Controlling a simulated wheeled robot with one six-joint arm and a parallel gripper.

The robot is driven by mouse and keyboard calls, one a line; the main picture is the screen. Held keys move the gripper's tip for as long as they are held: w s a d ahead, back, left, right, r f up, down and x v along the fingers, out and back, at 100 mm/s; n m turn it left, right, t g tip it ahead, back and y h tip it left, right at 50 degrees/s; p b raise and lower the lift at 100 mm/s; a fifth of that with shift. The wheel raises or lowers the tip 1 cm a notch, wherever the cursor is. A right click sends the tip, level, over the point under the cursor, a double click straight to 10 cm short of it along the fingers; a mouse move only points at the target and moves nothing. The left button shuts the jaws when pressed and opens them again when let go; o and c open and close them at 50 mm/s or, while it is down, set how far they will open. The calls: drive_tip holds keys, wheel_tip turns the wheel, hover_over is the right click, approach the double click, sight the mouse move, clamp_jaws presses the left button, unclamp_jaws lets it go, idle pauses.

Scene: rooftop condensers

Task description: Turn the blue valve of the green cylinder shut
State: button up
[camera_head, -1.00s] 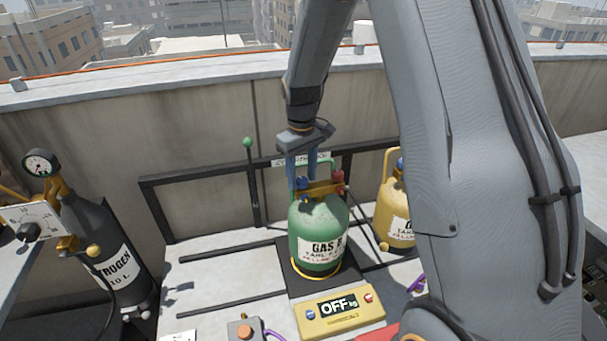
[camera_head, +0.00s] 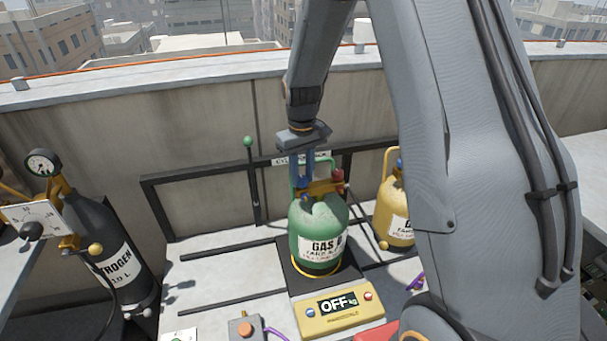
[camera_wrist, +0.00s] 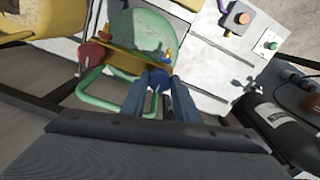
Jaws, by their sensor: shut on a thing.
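The green cylinder (camera_head: 318,228) stands upright on the dark scale platform, its label reading "GAS". It also shows in the wrist view (camera_wrist: 146,32). On its top are a brass valve body, a green handle loop, a red valve (camera_wrist: 91,52) on one side and the blue valve (camera_wrist: 160,82) on the other. My gripper (camera_head: 303,185) points down at the blue valve's side of the cylinder top. In the wrist view, my gripper's fingers (camera_wrist: 163,92) are shut on the blue valve, one on each side, partly hiding it.
The yellow cylinder (camera_head: 393,218) stands close on the right. A yellow scale display (camera_head: 340,312) reading "OFF" sits in front. The black nitrogen cylinder (camera_head: 112,255) with its gauge is at the left. A green-knobbed lever (camera_head: 249,142) and black rail frame stand behind, before the concrete wall.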

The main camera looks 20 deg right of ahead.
sight(302, 179)
drive_tip(key=o, duration=1.1)
drive_tip(key=shift+c, duration=0.2)
drive_tip(key=shift+r, duration=0.1)
wheel_tip(302, 179, up, 8)
drive_tip(key=shift+f+b, duration=0.15)
drive_tip(key=shift+b, duration=0.75)
drive_tip(key=s+d+f+m+t, duration=0.1)
drive_tip(key=s+f+m, duration=0.1)
drive_tip(key=s, duration=2.1)
drive_tip(key=shift+f+m, duration=0.35)
drive_tip(key=shift+m, duration=0.15)
